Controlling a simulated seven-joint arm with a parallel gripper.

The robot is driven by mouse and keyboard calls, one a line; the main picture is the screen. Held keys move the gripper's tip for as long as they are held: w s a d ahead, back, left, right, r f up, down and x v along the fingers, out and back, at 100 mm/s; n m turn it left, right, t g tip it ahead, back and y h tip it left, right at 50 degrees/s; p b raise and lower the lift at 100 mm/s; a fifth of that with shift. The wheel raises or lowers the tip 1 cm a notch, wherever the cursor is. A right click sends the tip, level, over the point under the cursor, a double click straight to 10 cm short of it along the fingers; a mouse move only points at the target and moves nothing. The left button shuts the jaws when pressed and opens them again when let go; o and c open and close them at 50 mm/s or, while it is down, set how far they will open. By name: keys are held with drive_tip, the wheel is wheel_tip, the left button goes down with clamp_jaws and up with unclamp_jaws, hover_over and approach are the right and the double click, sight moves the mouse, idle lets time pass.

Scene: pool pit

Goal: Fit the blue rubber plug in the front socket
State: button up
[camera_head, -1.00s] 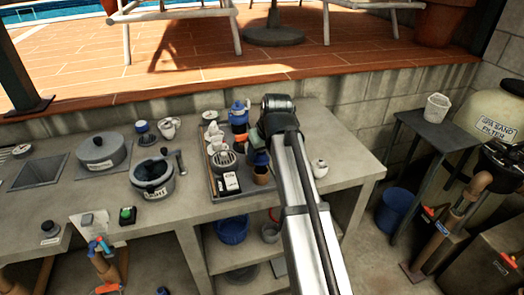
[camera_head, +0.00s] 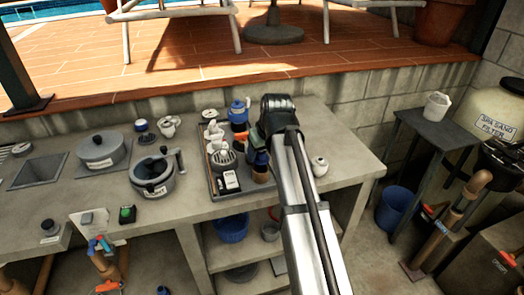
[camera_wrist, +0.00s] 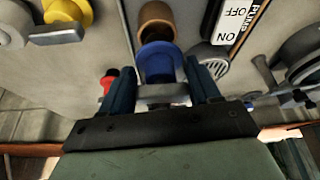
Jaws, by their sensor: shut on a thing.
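The blue rubber plug (camera_wrist: 160,66) is between the two fingers of my gripper (camera_wrist: 162,92) in the wrist view, and the gripper is shut on it. In the head view my gripper (camera_head: 257,143) is over the right end of the tray, partly hidden by my arm, with the blue plug (camera_head: 260,158) below it. A brown cylinder (camera_head: 261,174) stands close by, and it also shows just beyond the plug in the wrist view (camera_wrist: 156,22). I cannot tell whether plug and cylinder touch. I cannot make out the front socket for certain.
Grey pots (camera_head: 152,176) stand left. The counter's right end is mostly clear.

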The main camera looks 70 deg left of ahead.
drive_tip(key=shift+f, duration=0.1)
idle(0.3)
drive_tip(key=shift+f, duration=1.5)
drive_tip(key=shift+f, duration=0.25)
idle(0.7)
drive_tip(key=o, duration=1.1)
drive_tip(key=shift+o, duration=1)
drive_tip(key=shift+r, duration=0.2)
drive_tip(key=shift+r, duration=2.3)
drive_tip(key=shift+r, duration=2)
